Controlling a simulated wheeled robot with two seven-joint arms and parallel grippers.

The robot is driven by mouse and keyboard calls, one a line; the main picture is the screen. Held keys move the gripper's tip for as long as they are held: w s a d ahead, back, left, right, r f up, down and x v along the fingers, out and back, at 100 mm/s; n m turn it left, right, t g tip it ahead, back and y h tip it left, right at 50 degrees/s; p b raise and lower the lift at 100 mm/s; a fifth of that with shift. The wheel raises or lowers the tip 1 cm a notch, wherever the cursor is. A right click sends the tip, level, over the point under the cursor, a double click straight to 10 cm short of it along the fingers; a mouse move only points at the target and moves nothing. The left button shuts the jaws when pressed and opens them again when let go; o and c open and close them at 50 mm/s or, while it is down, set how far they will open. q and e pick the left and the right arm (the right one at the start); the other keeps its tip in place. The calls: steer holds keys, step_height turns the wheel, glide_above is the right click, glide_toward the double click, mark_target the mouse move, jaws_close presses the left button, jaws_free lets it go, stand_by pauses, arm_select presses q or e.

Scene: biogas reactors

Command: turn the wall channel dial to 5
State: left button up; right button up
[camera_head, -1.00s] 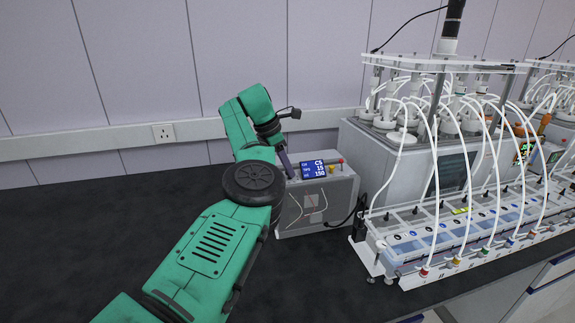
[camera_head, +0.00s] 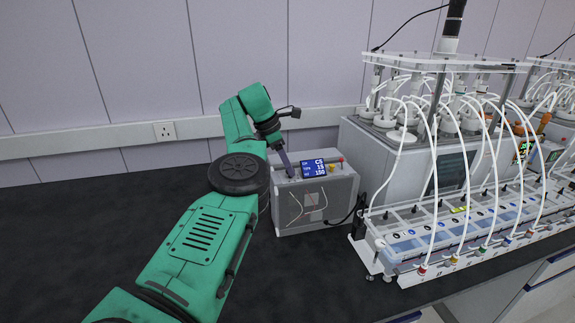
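A grey control box (camera_head: 315,200) stands on the dark bench, with a small blue display (camera_head: 314,168) on its top. The display's top line looks like "C5" or "CS", with "15" and "150" below. My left gripper (camera_head: 289,171) points down at the box's top left edge, just left of the display. Its fingers show as one narrow dark shape, so their opening is unclear. No dial is clearly visible at the fingertips; the gripper may cover one. My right gripper is not in view.
A wall socket (camera_head: 165,131) is at the left. The bench at left (camera_head: 90,220) is clear.

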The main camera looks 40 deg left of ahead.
arm_select(q)
steer(key=v, duration=0.5)
steer(key=shift+w, duration=0.1)
step_height(320, 180, up, 9)
steer(key=p, duration=0.5)
glide_above(282, 178)
steer(key=s+a, duration=0.2)
steer(key=s, duration=0.1)
steer(key=shift+s+a+f, duration=0.1)
steer(key=shift+s+a, duration=0.05)
steer(key=shift+s, duration=0.05)
steer(key=shift+f, duration=0.1)
